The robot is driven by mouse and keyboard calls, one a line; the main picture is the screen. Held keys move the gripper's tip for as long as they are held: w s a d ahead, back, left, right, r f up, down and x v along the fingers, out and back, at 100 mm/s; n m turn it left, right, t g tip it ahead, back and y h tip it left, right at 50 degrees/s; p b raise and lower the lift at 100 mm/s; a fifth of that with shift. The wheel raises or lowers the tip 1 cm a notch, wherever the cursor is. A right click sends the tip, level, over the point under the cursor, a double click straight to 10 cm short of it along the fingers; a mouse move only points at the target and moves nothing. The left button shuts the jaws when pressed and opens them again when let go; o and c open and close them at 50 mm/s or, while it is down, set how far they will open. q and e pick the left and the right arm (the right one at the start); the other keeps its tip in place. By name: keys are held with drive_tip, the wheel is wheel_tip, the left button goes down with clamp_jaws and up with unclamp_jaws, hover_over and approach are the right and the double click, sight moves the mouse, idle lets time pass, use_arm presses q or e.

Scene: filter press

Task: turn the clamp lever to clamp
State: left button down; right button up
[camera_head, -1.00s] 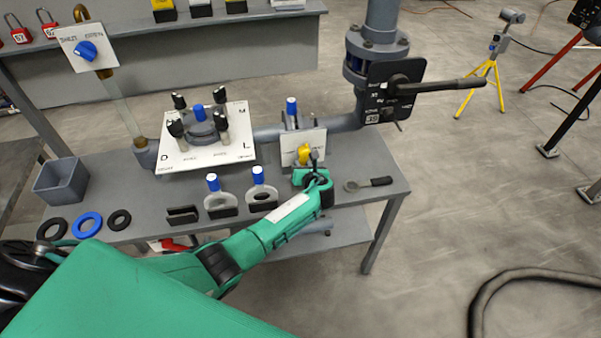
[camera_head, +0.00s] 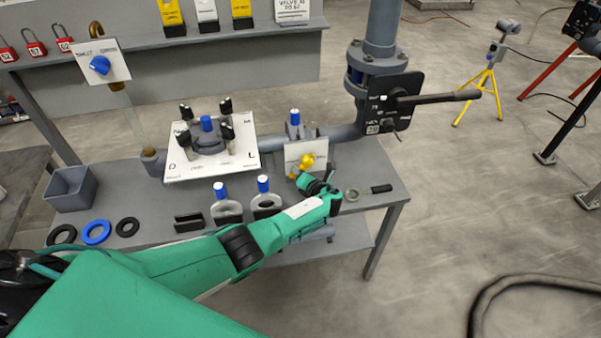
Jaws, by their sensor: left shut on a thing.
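The yellow clamp lever (camera_head: 306,161) is in front of a small white plate (camera_head: 304,151) at the right part of the bench. Its knob end shows at the plate, and a yellow bit shows lower left by my fingers. A blue-capped fitting (camera_head: 295,118) stands behind the plate. My right gripper is not in view.
Blue-capped ring paddles (camera_head: 228,209), a dark block (camera_head: 189,222) and loose rings (camera_head: 97,232) lie along the front edge. A white lettered plate with black knobs (camera_head: 208,148) is to the left. A black valve handle (camera_head: 440,97) juts out at right.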

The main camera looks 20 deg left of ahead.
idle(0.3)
use_arm(q)
drive_tip(key=c, duration=1.2)
unclamp_jaws()
drive_tip(key=shift+s+d, duration=0.1)
drive_tip(key=shift+s+d+r, duration=0.1)
drive_tip(key=shift+s+d, duration=0.05)
drive_tip(key=shift+d, duration=0.05)
drive_tip(key=v, duration=1.3)
